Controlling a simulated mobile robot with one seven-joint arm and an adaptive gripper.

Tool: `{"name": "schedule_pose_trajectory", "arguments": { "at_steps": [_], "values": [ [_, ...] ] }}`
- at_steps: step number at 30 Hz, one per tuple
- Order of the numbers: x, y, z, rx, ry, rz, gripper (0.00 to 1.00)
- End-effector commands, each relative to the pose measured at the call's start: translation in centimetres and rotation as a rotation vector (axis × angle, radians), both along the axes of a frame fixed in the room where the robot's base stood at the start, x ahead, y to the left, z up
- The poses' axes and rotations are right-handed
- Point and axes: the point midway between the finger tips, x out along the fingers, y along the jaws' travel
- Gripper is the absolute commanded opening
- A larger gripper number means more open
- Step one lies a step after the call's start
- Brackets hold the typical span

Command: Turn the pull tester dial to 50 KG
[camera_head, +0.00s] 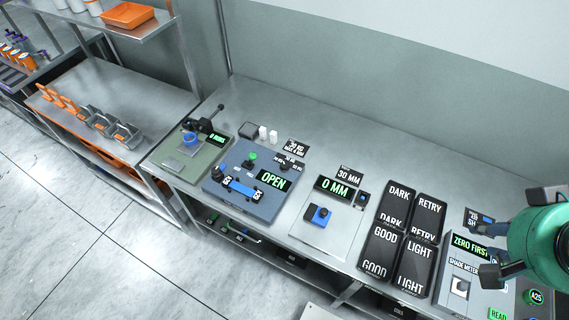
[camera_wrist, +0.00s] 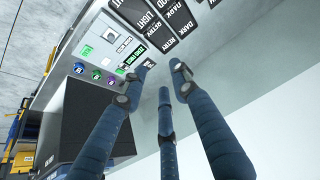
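The pull tester is most likely the blue machine (camera_head: 222,194) left of centre on the bench in the head view. Its green display (camera_head: 273,181) reads OPEN. It has a green button (camera_head: 251,157), a blue clamp bar and dark knobs. A small dark dial (camera_head: 283,166) with tiny labels sits at its upper right; its setting is too small to read. My gripper (camera_wrist: 163,76) shows in the wrist view with its blue fingers spread and nothing between them. It is at the far right of the bench, over the shade meter, well away from the pull tester.
The shade meter (camera_head: 459,265) displays ZERO FIRST. Left of it stand black bins (camera_head: 382,247) marked DARK, RETRY, GOOD and LIGHT, then a gauge plate (camera_head: 318,235) reading 0 MM. A green machine (camera_head: 175,152) stands left of the pull tester. The bench's back strip is mostly clear.

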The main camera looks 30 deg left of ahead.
Motion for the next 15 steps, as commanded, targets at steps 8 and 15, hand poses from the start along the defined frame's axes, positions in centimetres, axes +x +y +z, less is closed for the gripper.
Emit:
{"name": "schedule_pose_trajectory", "arguments": {
  "at_steps": [8,15],
  "values": [
    [2.8,1.7,0.9,-0.030,0.033,0.107,0.43],
    [7.8,5.3,1.9,-0.086,0.083,0.304,0.43]
  ]
}}
